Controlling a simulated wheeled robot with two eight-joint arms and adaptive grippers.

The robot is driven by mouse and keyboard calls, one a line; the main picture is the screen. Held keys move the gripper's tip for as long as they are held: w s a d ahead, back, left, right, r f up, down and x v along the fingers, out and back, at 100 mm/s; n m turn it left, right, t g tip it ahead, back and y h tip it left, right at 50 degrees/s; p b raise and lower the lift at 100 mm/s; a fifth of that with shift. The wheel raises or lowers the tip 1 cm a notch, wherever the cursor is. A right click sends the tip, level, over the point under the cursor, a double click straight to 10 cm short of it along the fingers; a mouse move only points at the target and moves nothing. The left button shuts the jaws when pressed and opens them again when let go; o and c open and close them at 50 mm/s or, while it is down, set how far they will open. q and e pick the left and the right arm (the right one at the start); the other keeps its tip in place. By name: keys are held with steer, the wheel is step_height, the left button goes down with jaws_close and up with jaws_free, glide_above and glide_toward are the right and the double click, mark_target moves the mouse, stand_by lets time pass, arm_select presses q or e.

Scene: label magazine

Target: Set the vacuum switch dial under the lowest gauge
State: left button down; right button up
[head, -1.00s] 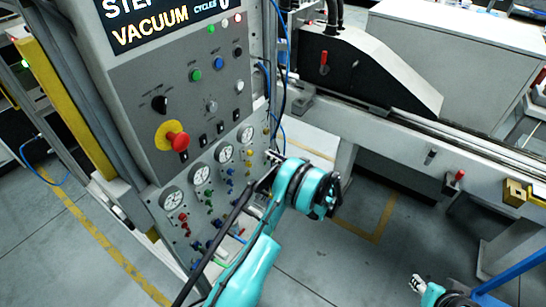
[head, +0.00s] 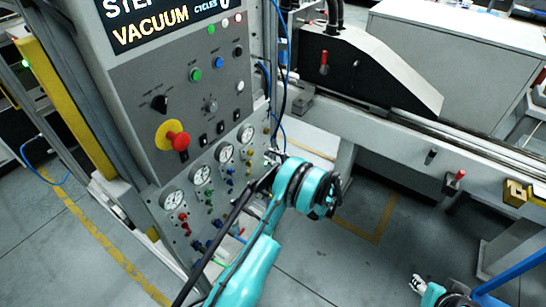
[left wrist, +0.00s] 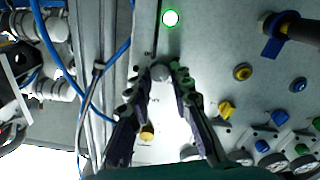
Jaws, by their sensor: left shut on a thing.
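The grey panel (head: 140,85) carries a slanting row of round white gauges: the leftmost gauge (head: 172,200), then a second (head: 200,175), a third (head: 225,152) and the rightmost (head: 246,134). Their needles are too small to read. Small coloured knobs and fittings sit below them. My left gripper (head: 274,157) is at the panel's right edge, below the rightmost gauge. In the left wrist view its fingertips (left wrist: 161,80) are shut on a small round grey knob (left wrist: 160,71), whose sides they partly hide. My right gripper (head: 417,284) is at the lower right, away from the panel; its opening is unclear.
A red and yellow emergency button (head: 175,138) and a black selector (head: 159,103) stick out above the gauges. Yellow knobs (left wrist: 243,72) and blue knobs (left wrist: 299,85) lie near my left fingers. Blue hoses and cables run along the panel's edge. A machine rail (head: 440,140) stands right.

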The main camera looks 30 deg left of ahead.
arm_select(q)
steer(key=shift+n, duration=0.9)
steer(key=shift+f, duration=0.1)
steer(key=c, duration=1.3)
jaws_free()
steer(key=shift+c, duration=0.2)
steer(key=shift+d, duration=0.1)
steer(key=s+d, duration=0.1)
steer(key=d, duration=1)
steer(key=shift+d, duration=0.4)
